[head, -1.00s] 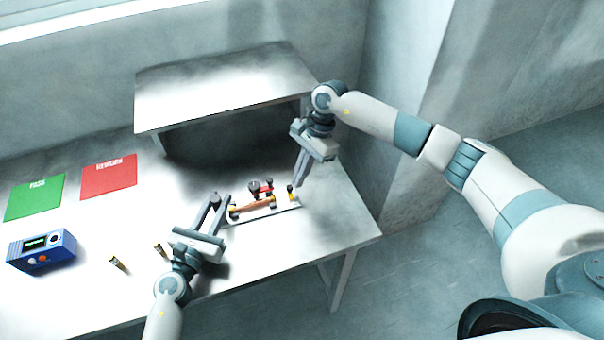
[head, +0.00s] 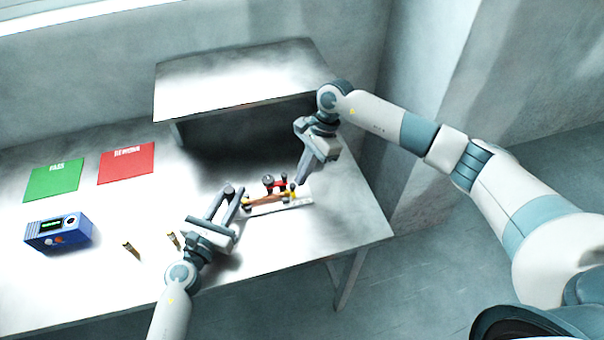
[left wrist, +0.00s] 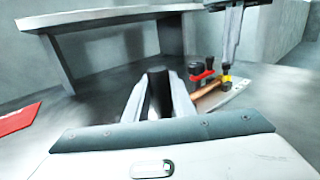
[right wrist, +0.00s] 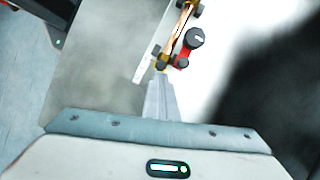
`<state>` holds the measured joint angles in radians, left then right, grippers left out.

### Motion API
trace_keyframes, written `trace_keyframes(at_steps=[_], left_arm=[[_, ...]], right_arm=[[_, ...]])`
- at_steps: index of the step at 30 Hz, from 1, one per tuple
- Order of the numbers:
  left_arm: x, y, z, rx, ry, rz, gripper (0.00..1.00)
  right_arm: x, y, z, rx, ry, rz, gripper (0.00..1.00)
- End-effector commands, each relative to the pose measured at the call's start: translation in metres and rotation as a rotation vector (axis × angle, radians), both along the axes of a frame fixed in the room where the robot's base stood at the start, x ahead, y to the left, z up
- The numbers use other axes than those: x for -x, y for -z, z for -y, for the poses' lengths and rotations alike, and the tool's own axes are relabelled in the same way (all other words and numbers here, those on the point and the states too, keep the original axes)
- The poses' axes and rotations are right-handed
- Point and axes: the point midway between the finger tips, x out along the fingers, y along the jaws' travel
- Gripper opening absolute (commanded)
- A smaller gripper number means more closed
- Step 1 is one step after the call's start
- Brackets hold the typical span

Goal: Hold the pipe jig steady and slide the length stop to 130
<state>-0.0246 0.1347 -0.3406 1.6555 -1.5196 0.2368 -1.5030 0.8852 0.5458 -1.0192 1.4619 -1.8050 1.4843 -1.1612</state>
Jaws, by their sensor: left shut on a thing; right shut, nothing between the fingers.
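The pipe jig (head: 303,202) is a pale flat plate near the table's right front. A copper-coloured pipe (head: 268,200) lies along it, with a red clamp with dark knobs (head: 270,182) behind it. The yellow length stop (head: 291,194) is at the jig's right end. My left gripper (head: 235,190) is shut on a dark post (left wrist: 158,92) at the jig's left end. My right gripper (head: 302,183) is shut and empty, its tips beside the stop. In the right wrist view its tips are just below a yellow part (right wrist: 161,64); contact is unclear. Scale markings are unreadable.
Two small brass fittings (head: 131,250) (head: 173,240) stand left of my left gripper. A blue meter box (head: 58,233), a green pad (head: 54,181) and a red pad (head: 127,163) lie further left. A raised shelf (head: 235,80) stands behind the jig.

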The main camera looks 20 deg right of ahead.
Motion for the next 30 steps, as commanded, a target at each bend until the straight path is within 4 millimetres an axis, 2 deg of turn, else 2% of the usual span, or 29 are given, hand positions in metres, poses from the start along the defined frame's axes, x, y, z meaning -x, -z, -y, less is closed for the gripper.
trace_keyframes(at_steps=[1, 8, 15, 21, 30], left_arm=[[0.002, 0.0, 0.005, 0.004, 0.009, -0.001, 0.0], [0.001, 0.0, 0.002, 0.003, 0.004, -0.001, 0.0], [0.0, 0.0, 0.001, 0.002, 0.002, -0.001, 0.0], [0.0, 0.0, 0.0, 0.001, 0.0, -0.001, 0.0], [0.0, 0.0, 0.0, 0.0, -0.001, 0.0, 0.0]], right_arm=[[-0.002, -0.001, 0.002, -0.004, 0.0, 0.002, 0.0], [-0.013, 0.0, 0.036, 0.004, 0.008, 0.003, 0.0], [-0.019, -0.046, 0.053, 0.006, 0.005, 0.007, 0.0], [-0.023, -0.076, 0.063, 0.006, 0.005, 0.006, 0.0], [-0.024, -0.093, 0.07, 0.006, 0.005, 0.003, 0.0]])
